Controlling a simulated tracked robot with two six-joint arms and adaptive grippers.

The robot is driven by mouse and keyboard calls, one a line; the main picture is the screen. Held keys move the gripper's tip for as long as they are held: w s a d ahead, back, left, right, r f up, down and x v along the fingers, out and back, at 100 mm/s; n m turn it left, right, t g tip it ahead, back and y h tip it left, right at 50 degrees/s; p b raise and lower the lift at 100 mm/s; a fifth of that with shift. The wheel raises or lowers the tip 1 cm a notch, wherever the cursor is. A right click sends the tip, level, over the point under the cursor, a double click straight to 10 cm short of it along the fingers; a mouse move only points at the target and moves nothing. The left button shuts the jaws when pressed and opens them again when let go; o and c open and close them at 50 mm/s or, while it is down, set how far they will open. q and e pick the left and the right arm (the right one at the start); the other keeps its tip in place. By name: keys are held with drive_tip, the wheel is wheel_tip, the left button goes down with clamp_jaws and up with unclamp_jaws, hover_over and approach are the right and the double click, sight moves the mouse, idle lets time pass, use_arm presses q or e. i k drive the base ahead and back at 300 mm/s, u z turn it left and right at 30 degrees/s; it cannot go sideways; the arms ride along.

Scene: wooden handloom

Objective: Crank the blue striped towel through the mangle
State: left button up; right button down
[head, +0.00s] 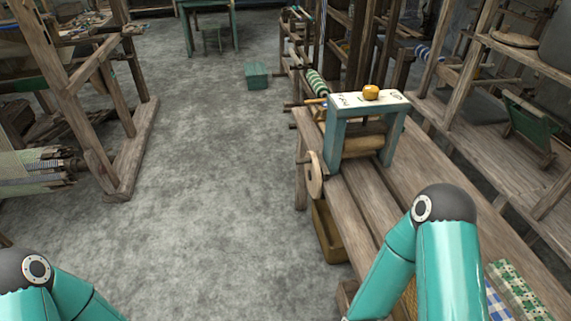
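The mangle (337,131) has a teal frame, a pale lettered top with an orange knob, and wooden rollers. It stands on a plank bench (362,203) right of centre. No cloth is visible between the rollers. A folded blue-and-white cloth (497,306) lies at the lower right, partly cut off by the frame edge and partly behind my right arm; I cannot tell whether it is the striped towel. Both my arms show at the bottom, but neither gripper is in view.
A green-and-white patterned cloth (518,290) lies beside the blue-and-white one. A brown box (329,232) sits on the floor under the bench's left edge. Loom frames stand left and behind. A green box (257,76) is on the floor. The grey floor (215,190) at centre left is clear.

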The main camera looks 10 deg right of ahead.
sight(312, 170)
drive_tip(key=u, duration=0.5)
drive_tip(key=i, duration=1.75)
drive_tip(key=z, duration=2.15)
drive_tip(key=k, duration=0.9)
drive_tip(key=z, duration=0.2)
drive_tip(key=i, duration=0.65)
